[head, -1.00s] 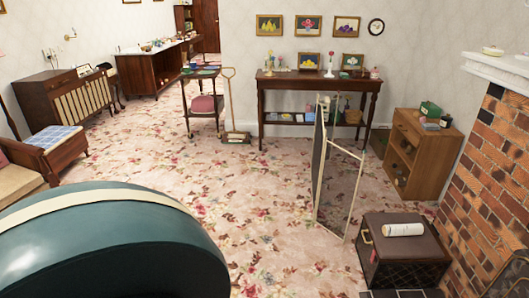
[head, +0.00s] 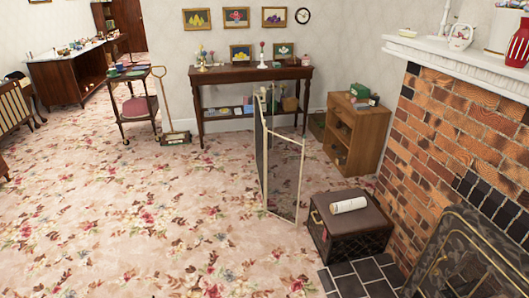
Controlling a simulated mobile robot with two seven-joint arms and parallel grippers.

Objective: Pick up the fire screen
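The fire screen (head: 285,178) stands upright on the floral carpet near the middle of the head view. It has folding mesh panels in a pale frame, with one panel seen nearly edge-on and another angled to the right. It stands just left of a dark brown box and in front of the long side table. Neither of my grippers shows in the head view, and nothing is seen holding the screen.
The brown box (head: 362,228) with a white roll (head: 348,205) on top stands beside the dark tiled hearth (head: 358,278). The brick fireplace (head: 450,140) fills the right. A wooden cabinet (head: 368,140) and side table (head: 250,75) stand behind. Carpet (head: 130,220) at left is clear.

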